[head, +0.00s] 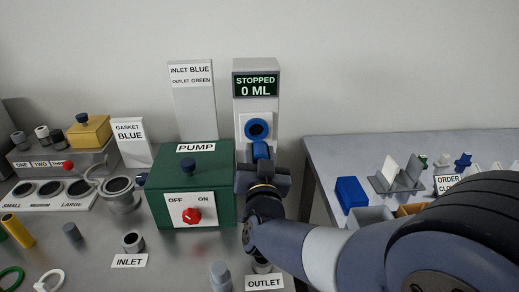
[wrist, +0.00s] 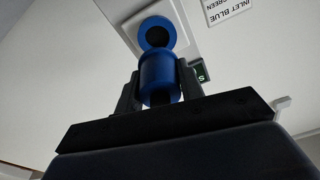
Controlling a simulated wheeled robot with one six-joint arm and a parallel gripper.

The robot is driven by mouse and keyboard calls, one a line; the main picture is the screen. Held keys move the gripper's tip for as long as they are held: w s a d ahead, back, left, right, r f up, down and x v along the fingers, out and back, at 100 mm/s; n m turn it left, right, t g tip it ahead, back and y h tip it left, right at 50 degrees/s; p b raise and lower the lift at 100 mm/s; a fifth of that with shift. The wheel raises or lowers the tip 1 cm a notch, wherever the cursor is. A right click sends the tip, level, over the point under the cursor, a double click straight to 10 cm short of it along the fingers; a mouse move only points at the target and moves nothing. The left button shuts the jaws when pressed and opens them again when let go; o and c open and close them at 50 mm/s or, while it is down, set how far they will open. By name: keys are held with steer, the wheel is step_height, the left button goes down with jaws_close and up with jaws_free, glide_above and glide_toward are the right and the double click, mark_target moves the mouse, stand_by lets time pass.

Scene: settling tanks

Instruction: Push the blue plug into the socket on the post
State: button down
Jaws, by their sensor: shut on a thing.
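A grey post (head: 256,105) stands behind the green pump box, with a display reading STOPPED 0 ML. On its white plate is the socket (head: 257,129), a blue ring around a dark hole; it also shows in the wrist view (wrist: 156,34). My gripper (head: 261,165) is shut on the blue plug (head: 260,151), just below the socket in the head view. In the wrist view the blue plug (wrist: 160,78) sits between the two fingers, and its far end overlaps the socket's lower edge. I cannot tell whether they touch.
The green pump box (head: 190,185) with a red knob stands close left of my gripper. A sign post (head: 193,105) reads INLET BLUE, OUTLET GREEN. A right-hand table holds a blue block (head: 351,194) and a rack (head: 397,175). Gaskets and holders crowd the left bench.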

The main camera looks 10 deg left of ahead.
mark_target(258, 142)
steer(key=shift+f+b, duration=0.1)
steer(key=shift+b, duration=0.3)
steer(key=shift+f+b+x, duration=0.2)
steer(key=shift+x, duration=1.2)
steer(key=shift+f+b+x, duration=0.15)
steer(key=shift+b+x, duration=0.05)
steer(key=shift+x, duration=1.2)
steer(key=shift+a+r, duration=0.1)
steer(key=shift+b, duration=0.4)
steer(key=shift+x, duration=1.2)
steer(key=c, duration=0.8)
jaws_free()
steer(key=shift+a, duration=0.15)
steer(key=shift+c, duration=0.2)
